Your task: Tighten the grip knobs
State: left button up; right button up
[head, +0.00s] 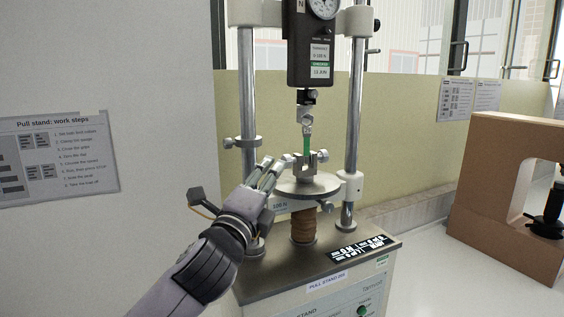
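The pull stand holds a green strip (307,146) upright between an upper grip (307,120) and a lower grip (304,165). The lower grip stands on a round metal plate (318,186). A small knob (322,157) shows on the lower grip's right side; its left side is partly behind my fingers. My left gripper (275,166) reaches in from the lower left, its fingertips beside the lower grip's left side. I cannot tell whether they touch a knob or how far they are closed. My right gripper is out of view.
A force gauge (310,45) hangs above the grips between two steel columns (354,100). A clamp collar (242,142) sits on the left column. A brown frame (490,190) stands right. A steps sheet (60,155) hangs left.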

pick_arm(q)
jog(key=w, duration=0.2)
jog(key=w+d+p, duration=0.1)
jog(key=w, duration=0.1)
jog(key=w+d, duration=0.1)
jog(key=w, duration=0.1)
jog(key=shift+d+f, duration=0.1)
jog(key=shift+w+d+r+p, duration=0.2)
jog(key=shift+w+d+p, duration=0.1)
jog(key=shift+w+p, duration=0.25)
jog(key=shift+w+f, duration=0.1)
jog(key=shift+w, duration=0.1)
jog(key=shift+c, duration=0.4)
grip_shut()
